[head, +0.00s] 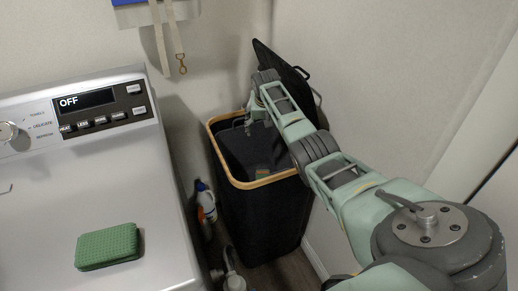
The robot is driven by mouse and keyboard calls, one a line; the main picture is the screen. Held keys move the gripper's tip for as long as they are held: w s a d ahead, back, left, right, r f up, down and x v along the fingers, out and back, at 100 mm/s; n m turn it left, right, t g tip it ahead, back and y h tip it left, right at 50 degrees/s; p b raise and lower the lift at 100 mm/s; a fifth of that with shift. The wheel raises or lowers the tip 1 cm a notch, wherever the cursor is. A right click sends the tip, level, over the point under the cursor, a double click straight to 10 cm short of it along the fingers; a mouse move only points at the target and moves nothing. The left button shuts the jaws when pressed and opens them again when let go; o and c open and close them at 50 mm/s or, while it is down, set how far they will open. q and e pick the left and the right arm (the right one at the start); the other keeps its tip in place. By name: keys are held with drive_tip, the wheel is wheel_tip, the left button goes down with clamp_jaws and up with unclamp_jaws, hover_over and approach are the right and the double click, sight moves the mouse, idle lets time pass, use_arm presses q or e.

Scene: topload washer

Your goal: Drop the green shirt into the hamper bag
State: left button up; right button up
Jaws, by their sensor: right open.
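The black hamper bag (262,215) stands on the floor right of the washer, with a light wooden rim and its dark lid tilted up behind. My right arm reaches over it from the right. My right gripper (250,119) is open at the hamper's back part, near the rim, with nothing visible held. A green, textured, block-like item (107,247) lies on the washer top. My left gripper is out of view.
The silver washer (160,210) fills the left, its panel reading OFF. Bottles (206,202) stand in the narrow gap between washer and hamper. A strap with a metal clip (181,60) hangs on the back wall. A wall closes off the right.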

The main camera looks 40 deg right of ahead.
drive_tip(key=v, duration=1)
drive_tip(key=shift+s+r, duration=0.15)
drive_tip(key=shift+r, duration=0.2)
drive_tip(key=shift+a, duration=0.1)
